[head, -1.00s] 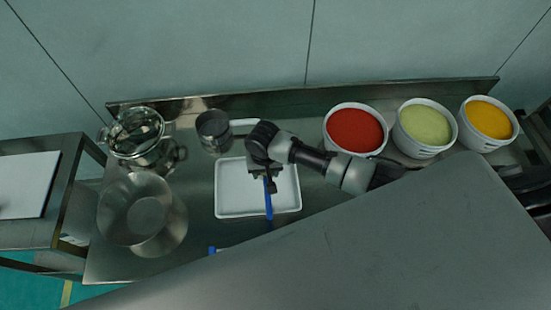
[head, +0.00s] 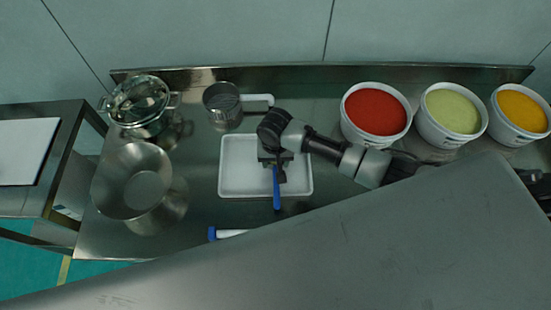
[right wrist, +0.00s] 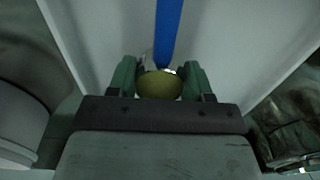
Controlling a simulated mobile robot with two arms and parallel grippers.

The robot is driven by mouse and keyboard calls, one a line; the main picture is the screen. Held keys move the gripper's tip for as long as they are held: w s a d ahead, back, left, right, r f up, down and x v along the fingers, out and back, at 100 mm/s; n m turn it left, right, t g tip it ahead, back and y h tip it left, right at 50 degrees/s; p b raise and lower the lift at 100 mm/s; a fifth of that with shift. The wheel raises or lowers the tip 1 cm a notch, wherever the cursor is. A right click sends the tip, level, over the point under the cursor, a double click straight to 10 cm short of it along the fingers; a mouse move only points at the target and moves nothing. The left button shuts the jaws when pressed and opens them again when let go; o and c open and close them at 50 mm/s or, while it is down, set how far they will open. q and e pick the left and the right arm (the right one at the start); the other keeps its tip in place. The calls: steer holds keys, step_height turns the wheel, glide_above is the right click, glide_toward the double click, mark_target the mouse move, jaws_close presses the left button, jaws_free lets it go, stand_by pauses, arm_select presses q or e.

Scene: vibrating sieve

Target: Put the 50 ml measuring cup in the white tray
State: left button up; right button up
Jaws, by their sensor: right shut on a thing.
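The white tray (head: 240,170) lies flat on the metal table, and its inside also shows in the right wrist view (right wrist: 100,30). My right gripper (head: 277,170) is over the right part of the tray. In the right wrist view its fingers (right wrist: 158,75) are shut on a small measuring cup with a blue handle (head: 276,190). A rounded olive part (right wrist: 160,85) shows between the fingers, and the handle points away from the palm. I cannot read a volume mark or tell whether the cup touches the tray. My left gripper is out of view.
A metal sieve cup (head: 222,106) with a pale handle stands behind the tray. A glass-lidded pot (head: 140,103) and a steel bowl (head: 133,181) are left. Red (head: 375,112), green and yellow tubs stand right. A blue-ended item (head: 213,233) lies partly behind a large grey slab (head: 330,250).

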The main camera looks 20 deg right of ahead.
steer(key=shift+f, duration=0.3)
stand_by(0.4)
steer(key=o, duration=1.1)
